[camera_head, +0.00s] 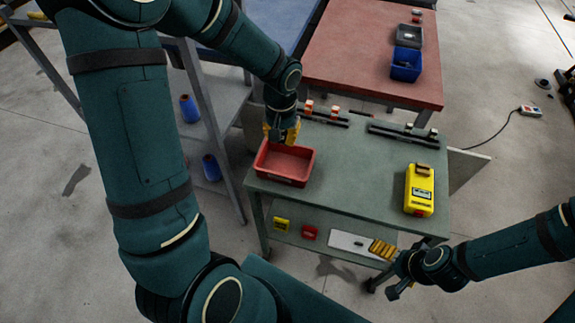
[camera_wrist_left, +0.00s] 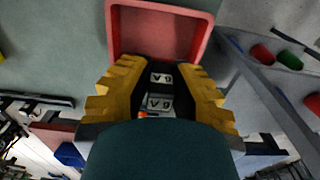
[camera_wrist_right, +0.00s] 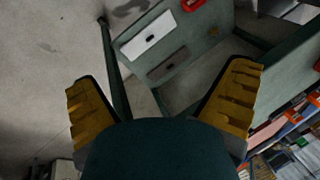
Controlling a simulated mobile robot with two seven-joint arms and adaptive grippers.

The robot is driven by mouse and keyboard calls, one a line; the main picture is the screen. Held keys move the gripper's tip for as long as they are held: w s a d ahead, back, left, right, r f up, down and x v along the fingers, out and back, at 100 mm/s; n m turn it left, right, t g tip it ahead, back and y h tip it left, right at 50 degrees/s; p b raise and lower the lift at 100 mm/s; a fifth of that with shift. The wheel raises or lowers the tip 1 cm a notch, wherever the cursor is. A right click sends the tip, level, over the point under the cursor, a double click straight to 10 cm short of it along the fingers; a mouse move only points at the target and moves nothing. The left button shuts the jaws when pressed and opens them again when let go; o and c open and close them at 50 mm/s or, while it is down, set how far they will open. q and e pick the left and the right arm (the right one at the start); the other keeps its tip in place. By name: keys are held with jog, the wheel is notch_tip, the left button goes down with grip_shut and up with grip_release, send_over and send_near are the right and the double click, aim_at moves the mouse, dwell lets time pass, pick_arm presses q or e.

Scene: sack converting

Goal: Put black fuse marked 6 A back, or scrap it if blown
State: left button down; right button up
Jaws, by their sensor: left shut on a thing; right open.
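My left gripper (camera_head: 283,132) is over the far edge of the red tray (camera_head: 286,180). In the left wrist view it (camera_wrist_left: 163,78) is shut on a small black fuse (camera_wrist_left: 161,70). Two white labels reading 6 A, upside down, show between the fingers; I cannot tell whether both are on the fuse. The red tray (camera_wrist_left: 160,34) lies just beyond the fingertips and its visible floor is empty. My right gripper (camera_head: 384,250) is open and empty off the bench's front right; its spread fingers also show in the right wrist view (camera_wrist_right: 165,85).
A yellow device (camera_head: 420,192) stands at the right of the green bench (camera_head: 355,180). Black rails (camera_head: 403,136) with small orange and white parts run along the back. A lower shelf holds a white plate (camera_head: 350,243). A blue bin (camera_head: 406,65) sits on the red table behind.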

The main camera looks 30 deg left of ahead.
pick_arm(q)
jog(key=shift+f, duration=0.25)
notch_tip(320, 180, down, 5)
jog(key=b, duration=0.4)
jog(key=shift+f, duration=0.15)
jog(key=c, duration=0.9)
grip_release()
notch_tip(320, 180, up, 12)
